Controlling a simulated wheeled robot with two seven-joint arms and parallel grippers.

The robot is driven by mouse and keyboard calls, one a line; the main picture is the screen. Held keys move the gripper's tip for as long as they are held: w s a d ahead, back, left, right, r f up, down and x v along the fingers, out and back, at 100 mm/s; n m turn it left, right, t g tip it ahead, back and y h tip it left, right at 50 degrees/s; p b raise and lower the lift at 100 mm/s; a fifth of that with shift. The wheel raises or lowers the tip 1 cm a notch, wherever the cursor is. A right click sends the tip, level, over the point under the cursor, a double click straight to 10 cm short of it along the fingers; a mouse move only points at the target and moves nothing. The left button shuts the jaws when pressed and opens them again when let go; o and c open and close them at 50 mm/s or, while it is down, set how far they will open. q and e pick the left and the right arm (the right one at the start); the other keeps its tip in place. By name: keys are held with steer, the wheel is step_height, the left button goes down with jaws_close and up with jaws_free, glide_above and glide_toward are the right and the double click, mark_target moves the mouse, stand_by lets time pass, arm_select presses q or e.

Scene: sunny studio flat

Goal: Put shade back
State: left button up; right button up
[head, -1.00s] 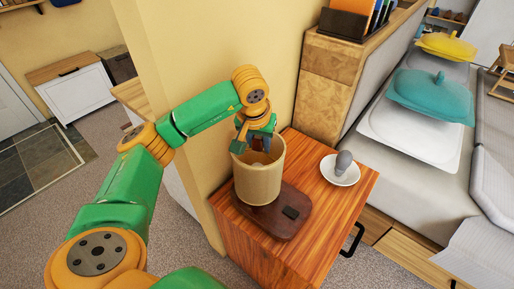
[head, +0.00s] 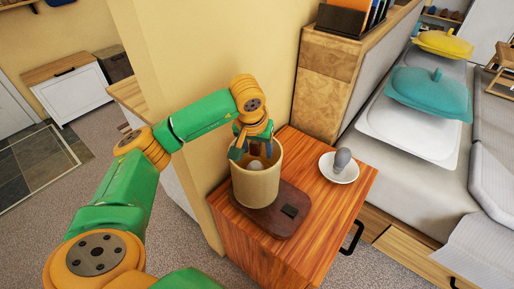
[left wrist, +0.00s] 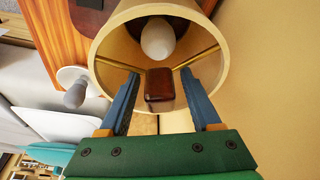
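The cream lamp shade (head: 255,186) stands over the dark wooden lamp base (head: 272,222) on the bedside cabinet. A white bulb (head: 256,165) shows inside it, also in the left wrist view (left wrist: 158,39). Thin brass rods run from the shade's wall (left wrist: 122,48) towards a brown block (left wrist: 160,84). My left gripper (head: 256,150) is at the shade's open top, pointing down. In the left wrist view its blue fingers (left wrist: 161,100) are apart, with gaps on both sides of the block. The shade's lower edge is partly hard to judge against the base. My right gripper is not in view.
A white saucer (head: 351,174) with a grey bulb (head: 342,158) stands right of the lamp on the cabinet (head: 310,170). The yellow wall (head: 215,130) is close behind. A teal covered dish (head: 430,95) and white tray (head: 400,130) lie at the right.

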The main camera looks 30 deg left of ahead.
arm_select(q)
steer(key=shift+r, duration=0.1)
steer(key=p+v, duration=0.3)
steer(key=v, duration=1)
steer(key=shift+w, duration=0.1)
